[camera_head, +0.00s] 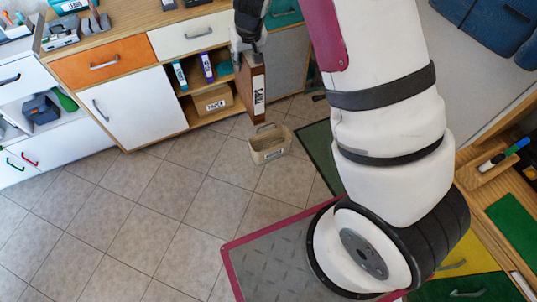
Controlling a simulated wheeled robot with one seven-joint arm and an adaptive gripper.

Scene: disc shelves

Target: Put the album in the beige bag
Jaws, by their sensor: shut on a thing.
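The album hangs upright below the gripper. The beige bag (270,144) stands on the tiled floor, open at the top with a handle. In the picture the album is just above the bag's opening, slightly left of its middle. I cannot tell the exact height between them.
A cabinet with an orange drawer (103,62) and a white door (126,108) stands at the back left. Its open shelves hold binders and a paper box (213,100). A green mat (318,155) lies right of the bag. Floor to the left is clear.

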